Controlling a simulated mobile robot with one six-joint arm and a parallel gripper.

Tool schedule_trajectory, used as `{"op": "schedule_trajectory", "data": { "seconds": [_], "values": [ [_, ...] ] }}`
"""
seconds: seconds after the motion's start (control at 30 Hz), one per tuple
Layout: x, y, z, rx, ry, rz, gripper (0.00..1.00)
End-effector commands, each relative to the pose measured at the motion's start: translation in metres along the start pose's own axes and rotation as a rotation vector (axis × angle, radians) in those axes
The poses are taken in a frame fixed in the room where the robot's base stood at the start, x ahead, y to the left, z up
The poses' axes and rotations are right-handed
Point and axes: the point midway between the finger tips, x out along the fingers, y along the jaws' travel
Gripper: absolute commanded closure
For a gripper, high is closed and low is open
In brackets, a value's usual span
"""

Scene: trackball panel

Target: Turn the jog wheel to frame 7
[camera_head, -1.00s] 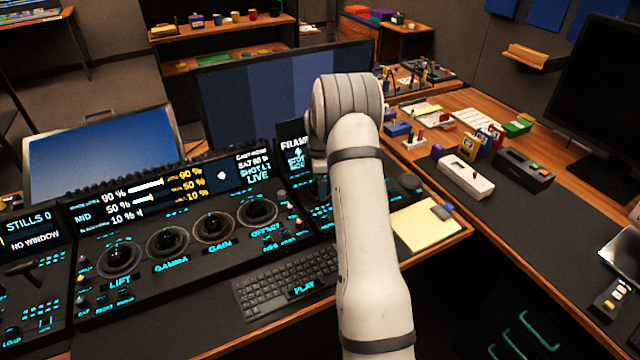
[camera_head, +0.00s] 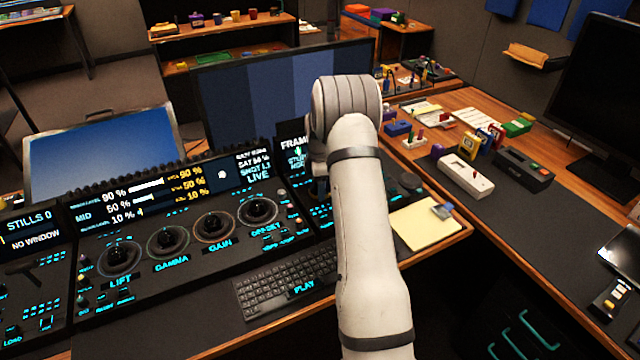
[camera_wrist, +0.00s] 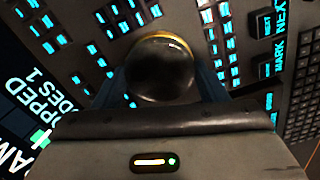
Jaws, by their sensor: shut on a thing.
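In the wrist view a dark, glossy round knob (camera_wrist: 160,70) with a brass-coloured rim sits between the two fingers of my gripper (camera_wrist: 162,85); I take it to be the jog wheel. The fingers are closed against its sides. In the head view my own arm hides the gripper and this knob. A small screen starting with "FRAM" (camera_head: 292,144) stands just left of the arm, its right part covered. Part of a screen (camera_wrist: 22,115) shows rotated at the left of the wrist view; no frame number can be read.
Lit keys surround the knob in the wrist view. In the head view, dials (camera_head: 211,228) and a keyboard (camera_head: 285,280) lie left of my arm. Another dark round control (camera_head: 409,183) and a yellow notepad (camera_head: 424,224) lie to its right.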

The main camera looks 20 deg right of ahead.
Motion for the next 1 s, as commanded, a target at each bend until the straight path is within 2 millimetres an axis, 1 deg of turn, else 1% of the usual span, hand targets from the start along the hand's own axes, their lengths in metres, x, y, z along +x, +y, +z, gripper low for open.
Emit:
{"op": "schedule_trajectory", "data": {
  "seconds": [0.27, 0.47, 1.0],
  "values": [
    [0.0003, 0.0005, 0.0005, 0.039, 0.0, 0.001, 0.57],
    [0.001, 0.001, 0.0008, 0.147, 0.0, 0.002, 0.57],
    [0.0006, 0.0026, 0.0021, 0.643, 0.0, 0.002, 0.57]
  ]
}}
